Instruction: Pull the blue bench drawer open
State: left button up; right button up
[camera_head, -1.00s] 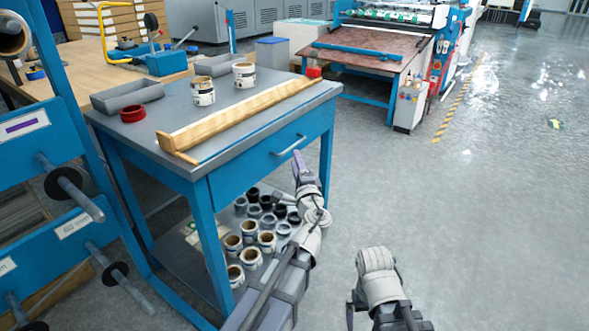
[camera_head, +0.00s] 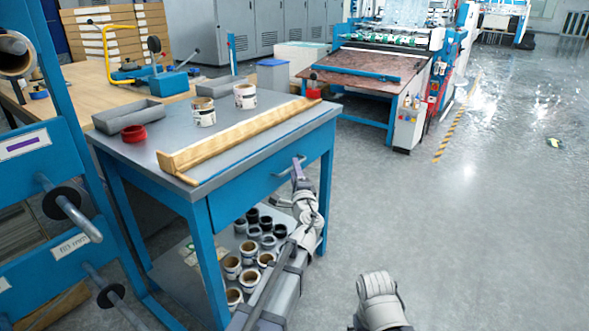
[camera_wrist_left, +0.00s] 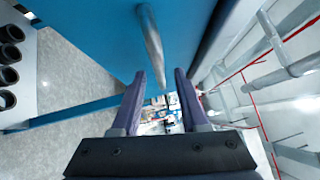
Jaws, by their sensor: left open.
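The blue bench drawer (camera_head: 243,194) is shut, its front flush with the blue bench frame. Its metal bar handle (camera_head: 283,172) is partly covered by my left gripper (camera_head: 297,166), which is at the handle's right part. In the left wrist view, the handle (camera_wrist_left: 151,42) runs down to the gap between the two purple fingers of my left gripper (camera_wrist_left: 160,76). The fingers are apart, and I cannot tell whether either touches the handle. My right gripper is out of view; only part of that arm shows at the bottom.
Several rolls stand on the lower shelf. A blue rack (camera_head: 40,165) is at left.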

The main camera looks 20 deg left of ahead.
pick_arm(q)
jog(key=shift+w+a, duration=0.15)
jog(key=shift+w, duration=0.15)
grip_shut()
dwell(1.3)
